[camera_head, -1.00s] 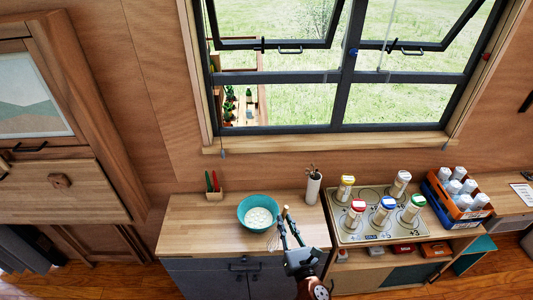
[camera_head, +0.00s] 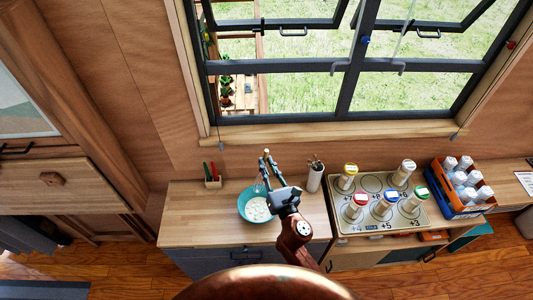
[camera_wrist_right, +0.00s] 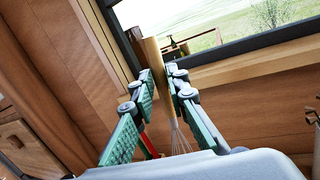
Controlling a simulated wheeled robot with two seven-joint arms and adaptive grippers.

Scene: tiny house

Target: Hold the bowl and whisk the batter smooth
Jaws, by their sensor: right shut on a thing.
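The teal bowl (camera_head: 243,207) stands on the wooden counter with pale batter (camera_head: 257,210) in it; small lumps show on its surface. My right gripper (camera_head: 267,164) is over the bowl's back right side, its arm reaching in from the front. In the right wrist view its green-padded fingers (camera_wrist_right: 160,82) are shut on the whisk's wooden handle (camera_wrist_right: 152,58). The whisk's wires (camera_wrist_right: 178,138) hang below the fingers. In the head view the wires show only faintly near the bowl's back rim, so I cannot tell whether they touch the batter. My left gripper is not in view.
Several capped jars stand on a numbered board (camera_head: 345,219) farther right, beside a blue and orange crate (camera_head: 447,205). The counter's left part (camera_head: 195,220) is clear.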

